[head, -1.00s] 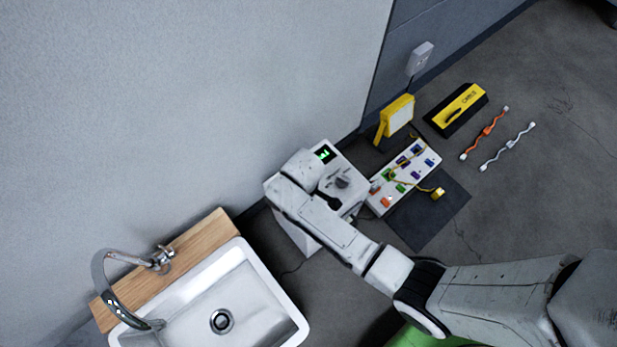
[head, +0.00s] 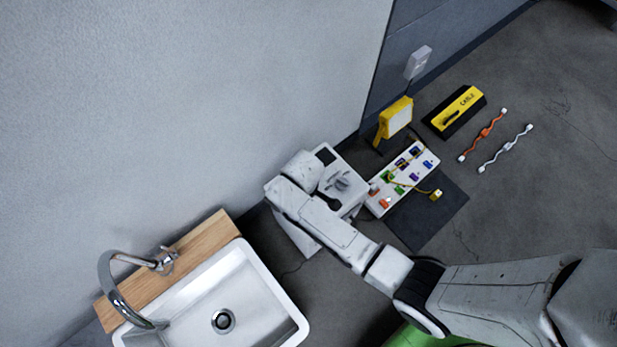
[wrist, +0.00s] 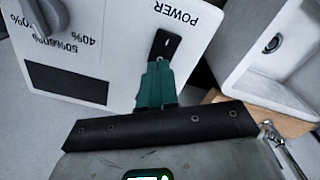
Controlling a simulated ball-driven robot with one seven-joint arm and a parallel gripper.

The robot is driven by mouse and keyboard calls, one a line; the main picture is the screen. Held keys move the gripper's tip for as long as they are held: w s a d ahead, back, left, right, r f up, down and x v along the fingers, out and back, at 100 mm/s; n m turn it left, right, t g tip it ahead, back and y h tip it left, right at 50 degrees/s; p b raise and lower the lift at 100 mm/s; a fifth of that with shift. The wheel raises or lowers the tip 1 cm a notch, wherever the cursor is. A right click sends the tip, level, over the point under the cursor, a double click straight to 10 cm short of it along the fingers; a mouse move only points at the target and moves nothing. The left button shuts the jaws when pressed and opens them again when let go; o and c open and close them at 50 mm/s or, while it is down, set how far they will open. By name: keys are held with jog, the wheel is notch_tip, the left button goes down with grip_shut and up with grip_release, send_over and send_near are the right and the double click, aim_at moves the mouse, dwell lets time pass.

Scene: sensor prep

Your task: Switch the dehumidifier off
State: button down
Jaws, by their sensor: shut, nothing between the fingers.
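The dehumidifier is a white box (head: 296,238) beside the wall in the head view, partly hidden by my arm. In the wrist view its white top panel (wrist: 115,25) shows a "POWER" label, a black power switch (wrist: 166,42), a dark blank display (wrist: 66,82) and part of a dial (wrist: 45,14) with percentage marks. My gripper (wrist: 157,68) has teal fingers, shut and empty, with their tips at the near end of the power switch. They appear to touch it, but the exact contact is hard to tell. In the head view the fingertips are hidden behind my arm.
A sink (head: 262,292) with a wooden ledge (head: 190,252) and a faucet stands at the left. A white board with coloured connectors (head: 428,158), a yellow lamp (head: 396,116), a yellow-black case (head: 455,110) and two cables (head: 484,135) lie to the right.

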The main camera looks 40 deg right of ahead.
notch_tip(320, 180, up, 5)
jog(key=p, duration=0.5)
dwell(0.6)
jog(key=s+d+r+m+p, duration=0.3)
jog(key=s+r, duration=0.5)
jog(key=r, duration=0.4)
jog(key=s+d+r+m+t+p, duration=0.1)
jog(key=s+d+r+m+p, duration=0.2)
jog(key=s+r, duration=0.5)
notch_tip(320, 180, up, 4)
jog(key=shift+s+d+r+p, duration=0.1)
jog(key=shift+s+d+p, duration=0.15)
jog(key=shift+d+p, duration=0.5)
jog(key=shift+d, duration=0.15)
